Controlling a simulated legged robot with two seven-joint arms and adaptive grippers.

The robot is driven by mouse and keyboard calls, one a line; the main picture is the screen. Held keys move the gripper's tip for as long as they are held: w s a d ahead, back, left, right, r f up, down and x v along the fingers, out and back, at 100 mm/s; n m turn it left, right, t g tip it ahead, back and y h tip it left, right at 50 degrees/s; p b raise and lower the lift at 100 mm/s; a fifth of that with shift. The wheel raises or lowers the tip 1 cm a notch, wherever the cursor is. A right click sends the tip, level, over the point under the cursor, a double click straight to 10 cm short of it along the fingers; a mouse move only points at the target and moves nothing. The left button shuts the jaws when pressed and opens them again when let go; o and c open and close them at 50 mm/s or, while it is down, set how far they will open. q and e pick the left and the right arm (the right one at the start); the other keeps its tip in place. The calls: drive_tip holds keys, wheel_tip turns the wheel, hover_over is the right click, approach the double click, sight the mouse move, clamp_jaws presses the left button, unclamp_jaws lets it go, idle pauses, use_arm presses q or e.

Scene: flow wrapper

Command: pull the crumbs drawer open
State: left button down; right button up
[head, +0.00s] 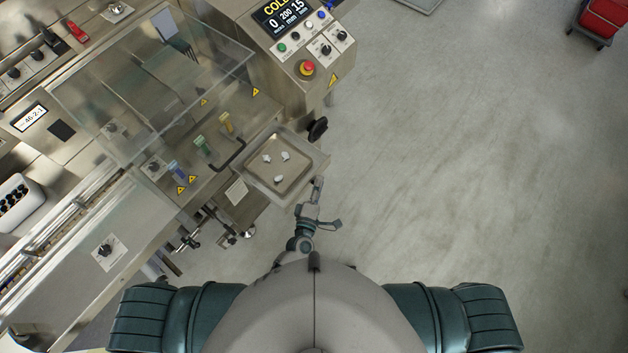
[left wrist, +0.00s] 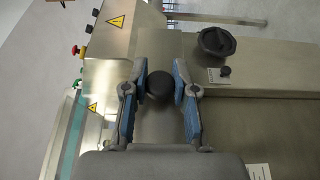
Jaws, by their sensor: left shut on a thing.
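A square metal tray (head: 312,176), open at the top, juts out from the machine's side and holds a few white pieces (head: 278,180). It looks like the crumbs drawer, standing out from the body. My left gripper (head: 318,187) is at its near right corner. In the left wrist view, my left gripper's blue-grey fingers (left wrist: 159,90) are shut on a round black knob (left wrist: 158,82), one on each side, in front of a bare metal face. The knob is hidden in the head view. My right gripper is not in view.
A black handwheel (head: 317,129) sticks out beyond the tray, and also shows in the left wrist view (left wrist: 216,42). A control panel with a red stop button (head: 307,68) stands above. Open floor (head: 450,170) lies to the right.

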use_arm(q)
drive_tip(key=shift+s+f, duration=0.15)
drive_tip(key=shift+f, duration=0.2)
drive_tip(key=c, duration=1)
unclamp_jaws()
drive_tip(key=shift+a, duration=0.1)
drive_tip(key=shift+o, duration=0.4)
drive_tip(key=shift+r, duration=0.15)
drive_tip(key=v, duration=1.2)
